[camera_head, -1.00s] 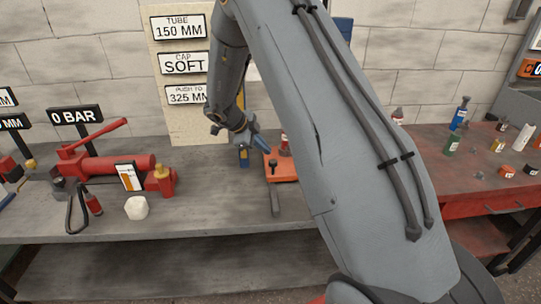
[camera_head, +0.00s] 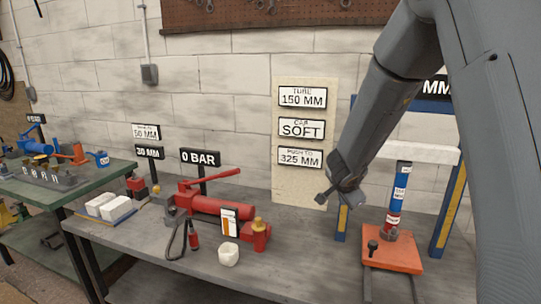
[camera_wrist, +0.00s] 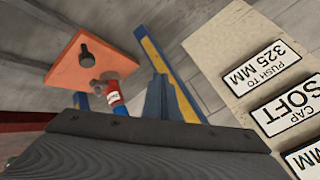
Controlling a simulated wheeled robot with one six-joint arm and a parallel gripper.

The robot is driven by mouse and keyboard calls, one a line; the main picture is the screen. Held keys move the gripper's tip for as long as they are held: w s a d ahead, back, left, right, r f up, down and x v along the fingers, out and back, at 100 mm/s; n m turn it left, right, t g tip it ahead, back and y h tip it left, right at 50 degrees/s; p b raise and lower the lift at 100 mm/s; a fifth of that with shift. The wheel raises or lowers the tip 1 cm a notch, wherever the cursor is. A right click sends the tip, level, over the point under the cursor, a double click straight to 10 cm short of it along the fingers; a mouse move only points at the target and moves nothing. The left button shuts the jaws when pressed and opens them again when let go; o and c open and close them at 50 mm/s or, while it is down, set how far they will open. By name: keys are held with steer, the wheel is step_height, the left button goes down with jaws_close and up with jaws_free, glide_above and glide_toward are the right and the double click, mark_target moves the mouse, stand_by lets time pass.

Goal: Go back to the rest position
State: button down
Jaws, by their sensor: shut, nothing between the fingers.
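My arm hangs down at the right of the head view, with my gripper (camera_head: 346,190) at its lower end.
An orange plate (camera_head: 390,254) carries a blue-and-red tube (camera_head: 399,190) inside the blue frame (camera_head: 450,206). A green bench (camera_head: 75,188) is at left.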

steer(key=s+a+f+n+g+y, duration=0.1)
steer(key=s+a+n+g+y, duration=0.2)
steer(key=s, duration=0.5)
steer(key=s+a+f+n+y, duration=0.1)
steer(key=s+a+n, duration=0.3)
steer(key=s+n, duration=0.3)
steer(key=s+d+f+n+g, duration=0.1)
steer(key=s+g, duration=0.1)
steer(key=s, duration=0.7)
steer(key=s+d+n+g+h, duration=0.1)
steer(key=s+d+n+g, duration=0.1)
steer(key=s, duration=0.7)
steer(key=shift+s+f+n, duration=0.2)
steer(key=shift+f+n, duration=0.1)
steer(key=shift+f, duration=0.1)
